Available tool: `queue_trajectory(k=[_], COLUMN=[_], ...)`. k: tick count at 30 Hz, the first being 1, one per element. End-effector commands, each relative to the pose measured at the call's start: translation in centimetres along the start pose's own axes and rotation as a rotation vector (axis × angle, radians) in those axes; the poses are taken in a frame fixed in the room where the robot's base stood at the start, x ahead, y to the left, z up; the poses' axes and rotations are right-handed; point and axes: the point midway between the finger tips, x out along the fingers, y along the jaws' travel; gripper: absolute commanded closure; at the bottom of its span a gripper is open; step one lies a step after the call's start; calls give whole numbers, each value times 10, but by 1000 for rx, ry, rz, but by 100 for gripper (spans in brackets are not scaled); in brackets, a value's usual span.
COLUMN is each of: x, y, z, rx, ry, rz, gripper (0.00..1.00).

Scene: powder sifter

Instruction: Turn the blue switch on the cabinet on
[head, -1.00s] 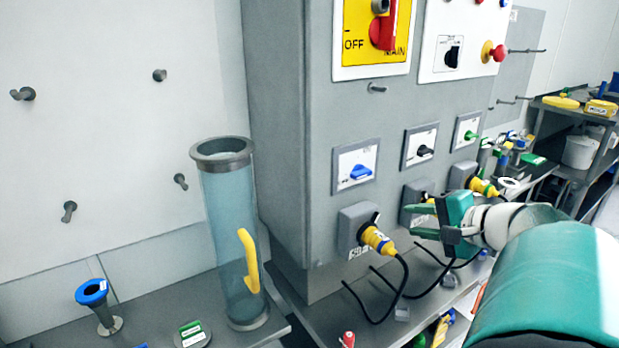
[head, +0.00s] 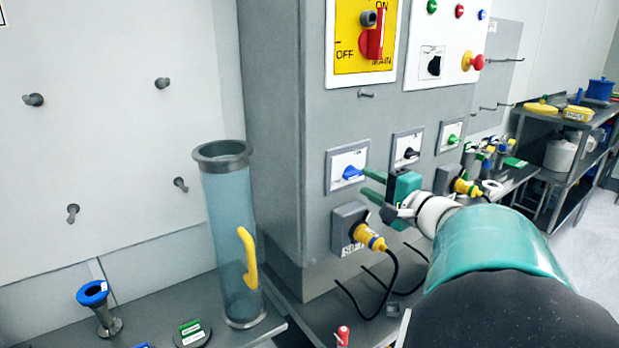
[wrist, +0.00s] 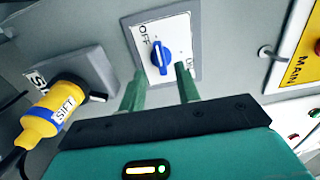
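The blue switch (head: 351,172) is a small knob on a white plate with a grey frame, on the front of the grey cabinet (head: 275,110). In the wrist view the blue switch (wrist: 160,58) stands upright in the picture beside an "OFF" label on its left. My gripper (head: 364,181) is in front of the plate, just right of and slightly below the knob in the head view. Its green fingers (wrist: 160,77) are apart, with the knob showing between and just beyond their tips. I cannot tell whether they touch it.
A yellow plug (head: 369,238) sits in a socket below the switch. Black (head: 411,154) and green (head: 453,139) switches are to the right. A red main switch (head: 371,45) is above. A clear tube (head: 230,240) stands left of the cabinet.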

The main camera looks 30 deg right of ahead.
Motion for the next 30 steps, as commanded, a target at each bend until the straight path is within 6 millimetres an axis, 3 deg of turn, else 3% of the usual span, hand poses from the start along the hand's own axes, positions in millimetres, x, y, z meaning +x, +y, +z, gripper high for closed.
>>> queue_trajectory(k=[7, 17, 23, 30], x=[31, 35, 35, 35], y=[0, 0, 0, -1], z=[1, 2, 2, 2], rx=[0, -1, 0, 5], ry=[1, 2, 2, 2], rz=[-1, 0, 0, 0], gripper=[67, 67, 100, 100])
